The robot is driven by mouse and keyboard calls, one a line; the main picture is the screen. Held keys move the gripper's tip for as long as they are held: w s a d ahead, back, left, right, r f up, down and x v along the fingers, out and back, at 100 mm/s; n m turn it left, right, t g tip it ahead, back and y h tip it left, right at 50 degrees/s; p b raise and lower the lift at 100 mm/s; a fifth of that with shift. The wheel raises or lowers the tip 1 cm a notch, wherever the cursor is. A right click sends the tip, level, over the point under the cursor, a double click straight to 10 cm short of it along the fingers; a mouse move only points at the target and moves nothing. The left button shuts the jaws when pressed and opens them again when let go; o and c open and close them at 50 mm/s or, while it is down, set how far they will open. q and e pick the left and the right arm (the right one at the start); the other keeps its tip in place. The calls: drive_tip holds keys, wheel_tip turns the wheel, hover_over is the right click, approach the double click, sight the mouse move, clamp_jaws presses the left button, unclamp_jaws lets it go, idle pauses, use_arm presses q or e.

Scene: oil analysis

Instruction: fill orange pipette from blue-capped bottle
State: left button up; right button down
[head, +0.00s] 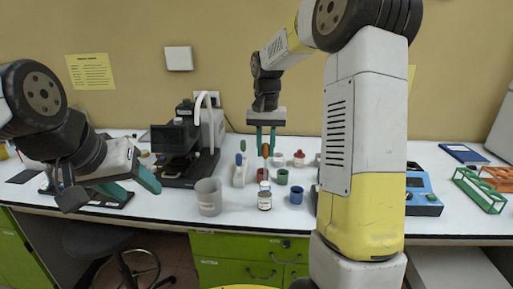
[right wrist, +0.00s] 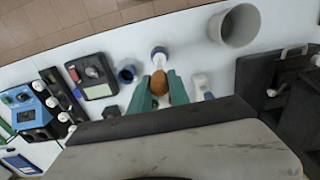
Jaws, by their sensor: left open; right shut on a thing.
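My right gripper (head: 265,138) is shut on the orange pipette (head: 265,151), which hangs below its fingers over the table. In the right wrist view its orange bulb (right wrist: 159,84) sits between the green fingertips (right wrist: 160,88). The blue-capped bottle (head: 264,196) is small and brown with a pale label. It stands upright on the table, nearer the front edge than the pipette. It also shows in the right wrist view (right wrist: 159,54), just beyond the fingertips and apart from them. The pipette's tip is hard to make out. My left gripper (head: 131,184) is open and empty at the left.
A grey beaker (head: 208,198) stands left of the bottle. A blue cup (head: 296,195) and a green cup (head: 282,177) stand right of it. A blue-bulbed pipette (head: 239,160) is in a white holder (head: 239,177). A black microscope-like device (head: 178,145) stands behind.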

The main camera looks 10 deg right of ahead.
sight(265, 179)
drive_tip(key=shift+f, duration=0.2)
idle(0.5)
drive_tip(key=shift+f, duration=0.95)
drive_tip(key=shift+f, duration=0.1)
drive_tip(key=shift+f, duration=2.75)
drive_tip(key=shift+f, duration=0.1)
drive_tip(key=c, duration=1.8)
unclamp_jaws()
